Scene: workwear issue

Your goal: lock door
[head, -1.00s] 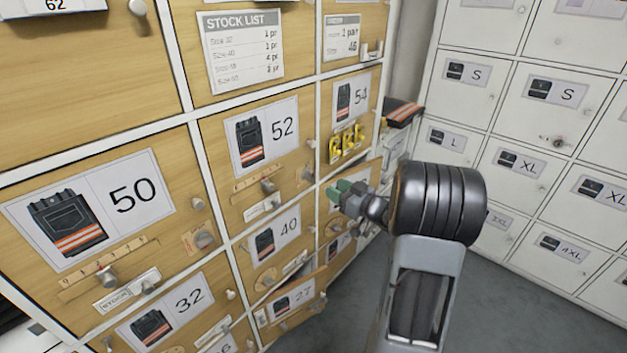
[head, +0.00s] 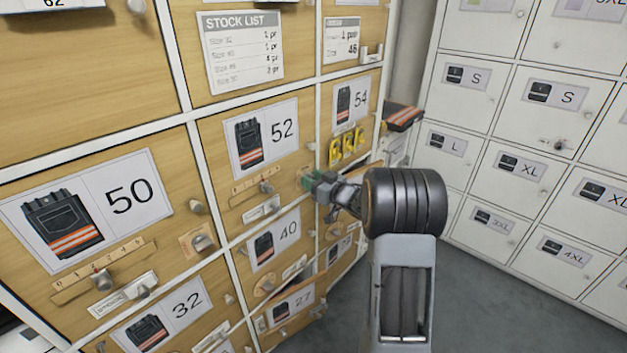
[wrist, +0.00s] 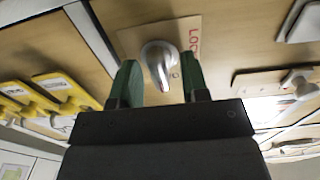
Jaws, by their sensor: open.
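A silver turn knob (wrist: 160,62) sits on a light brown plate (wrist: 190,38) with partly visible red letters "LOC" in the wrist view. My gripper (wrist: 158,82) is open, with a green fingertip on either side of the knob; contact cannot be told. In the head view my gripper (head: 308,184) is at the right edge of the wooden door marked 52 (head: 284,131) and hides most of the plate and knob there. Door 52 also has a small round knob (head: 309,146) and a slider (head: 265,187).
Yellow pieces (head: 346,147) hang on door 54, right of my gripper; they also show at left in the wrist view (wrist: 45,98). Door 27 (head: 290,307) below stands ajar. White lockers (head: 520,165) stand at the right. Grey floor (head: 480,285) is free between.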

